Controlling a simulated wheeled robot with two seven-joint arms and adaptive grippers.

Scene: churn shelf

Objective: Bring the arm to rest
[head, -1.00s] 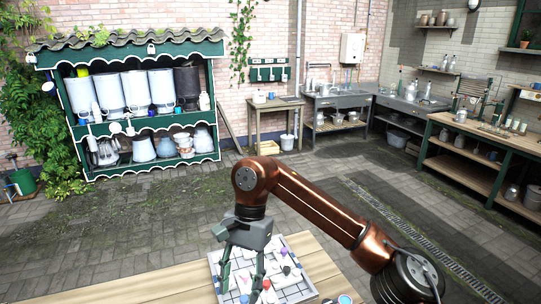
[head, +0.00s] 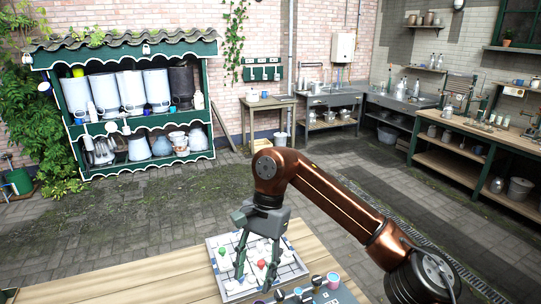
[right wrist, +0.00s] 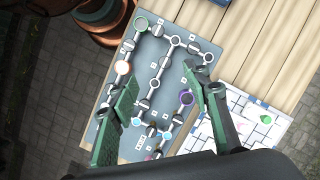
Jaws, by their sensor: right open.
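My right arm reaches in from the lower right of the head view, copper-coloured and bent at the elbow. Its right gripper (head: 254,278) points down over a white gridded board (head: 229,285) on the wooden table (head: 130,292). The fingers are apart with nothing visible between them. In the right wrist view, the open right gripper (right wrist: 160,82) has its two green fingers above a grey panel (right wrist: 157,50) with linked rings and bars. The left gripper is not in view.
Small white, red and green pieces stand on the gridded board. The grey panel also shows at the table's front in the head view (head: 325,296). A green roofed shelf (head: 135,138) with churns stands at the back left. Paved floor (head: 150,215) lies clear beyond the table.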

